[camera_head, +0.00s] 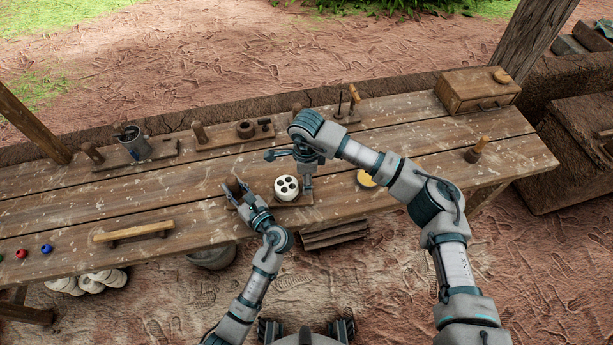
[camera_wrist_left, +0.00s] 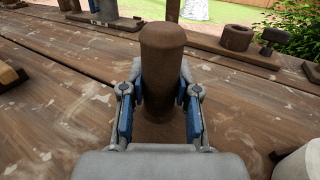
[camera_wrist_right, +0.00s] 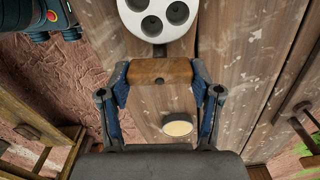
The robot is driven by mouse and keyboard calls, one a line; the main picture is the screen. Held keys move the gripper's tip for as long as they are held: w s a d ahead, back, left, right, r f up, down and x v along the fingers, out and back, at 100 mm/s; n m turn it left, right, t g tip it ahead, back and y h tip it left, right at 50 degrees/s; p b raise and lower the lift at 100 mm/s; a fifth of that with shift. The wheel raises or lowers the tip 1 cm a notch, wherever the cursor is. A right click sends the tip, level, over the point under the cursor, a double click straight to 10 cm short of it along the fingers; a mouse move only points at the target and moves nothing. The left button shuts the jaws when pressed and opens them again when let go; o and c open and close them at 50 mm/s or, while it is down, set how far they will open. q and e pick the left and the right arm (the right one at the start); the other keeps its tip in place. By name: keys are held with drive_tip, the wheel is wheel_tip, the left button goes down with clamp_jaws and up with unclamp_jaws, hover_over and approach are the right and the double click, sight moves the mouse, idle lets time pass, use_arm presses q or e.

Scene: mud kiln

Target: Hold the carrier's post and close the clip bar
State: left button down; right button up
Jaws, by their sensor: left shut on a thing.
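My left gripper (camera_head: 243,192) is shut on an upright brown wooden post (camera_wrist_left: 162,70), with one finger on each side of it in the left wrist view. A white round piece with dark holes (camera_head: 286,186) sits just right of it on a small wooden base (camera_head: 300,201). My right gripper (camera_head: 306,180) is beside the white piece, pointing down. In the right wrist view its fingers (camera_wrist_right: 162,98) stand wide apart, either side of a short brown wooden bar (camera_wrist_right: 160,71), just below the white piece (camera_wrist_right: 158,18). I cannot tell whether they touch it.
A yellow-topped disc (camera_head: 366,179) lies to the right. A wooden stick on blocks (camera_head: 132,233) and red (camera_head: 22,254) and blue (camera_head: 47,249) balls lie at left. Tool boards line the back, a wooden box (camera_head: 478,90) the back right. The bench's left middle is clear.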

drive_tip(key=shift+m, duration=0.4)
drive_tip(key=m, duration=0.3)
drive_tip(key=shift+d+m, duration=0.1)
drive_tip(key=shift+m, duration=0.2)
drive_tip(key=m, duration=0.9)
drive_tip(key=shift+m, duration=0.3)
use_arm(q)
drive_tip(key=shift+a, duration=0.15)
use_arm(e)
drive_tip(key=shift+w+d+f+m, duration=0.1)
drive_tip(key=shift+d+m, duration=0.05)
drive_tip(key=shift+m, duration=1.05)
drive_tip(key=shift+d, duration=0.1)
drive_tip(key=o, duration=1.2)
drive_tip(key=shift+c, duration=0.2)
